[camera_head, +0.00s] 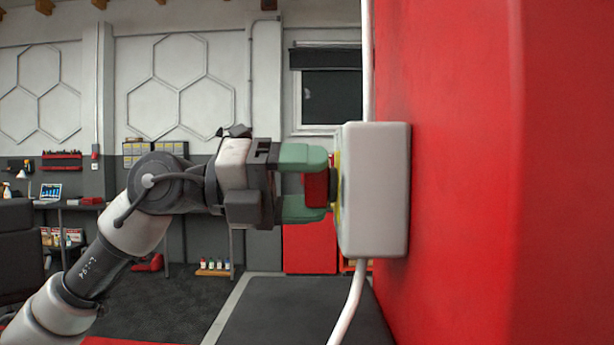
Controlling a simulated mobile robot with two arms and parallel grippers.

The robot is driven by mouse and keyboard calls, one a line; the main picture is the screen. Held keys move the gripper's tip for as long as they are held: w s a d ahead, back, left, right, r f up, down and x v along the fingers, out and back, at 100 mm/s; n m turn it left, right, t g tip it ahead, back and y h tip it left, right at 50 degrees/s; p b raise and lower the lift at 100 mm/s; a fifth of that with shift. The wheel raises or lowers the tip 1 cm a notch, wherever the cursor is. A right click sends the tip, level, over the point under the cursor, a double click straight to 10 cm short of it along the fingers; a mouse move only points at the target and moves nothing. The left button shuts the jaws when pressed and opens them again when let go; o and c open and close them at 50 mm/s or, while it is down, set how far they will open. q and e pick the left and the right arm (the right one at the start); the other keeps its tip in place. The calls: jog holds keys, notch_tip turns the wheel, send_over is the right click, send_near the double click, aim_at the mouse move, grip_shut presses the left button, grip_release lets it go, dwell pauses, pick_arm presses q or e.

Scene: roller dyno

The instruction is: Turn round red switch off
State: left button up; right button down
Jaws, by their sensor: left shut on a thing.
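The round red switch (316,188) sticks out from the left face of a light grey box (375,190), with a yellow plate (337,190) behind it. The box is fixed to a red wall or panel. My left gripper (305,184) comes in from the left with its green fingers above and below the switch, shut on it. The fingers hide part of the switch, and its marking cannot be seen. My right gripper is not in view.
The large red panel (460,180) fills the right side. A white cable (350,303) runs down from the box, and another runs up. A workbench (75,207) with a laptop stands far back left. Dark floor (150,305) lies open behind my arm.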

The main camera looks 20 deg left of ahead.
pick_arm(q)
jog(key=n+p, duration=0.1)
jog(key=n, duration=0.2)
jog(key=shift+r, duration=0.15)
jog(key=shift+n+p, duration=0.85)
jog(key=shift+n, duration=0.85)
jog(key=o, duration=0.9)
jog(key=shift+a+f, duration=0.1)
jog(key=shift+f, duration=0.1)
jog(key=b+v, duration=0.3)
jog(key=v, duration=0.7)
jog(key=shift+a+b, duration=0.35)
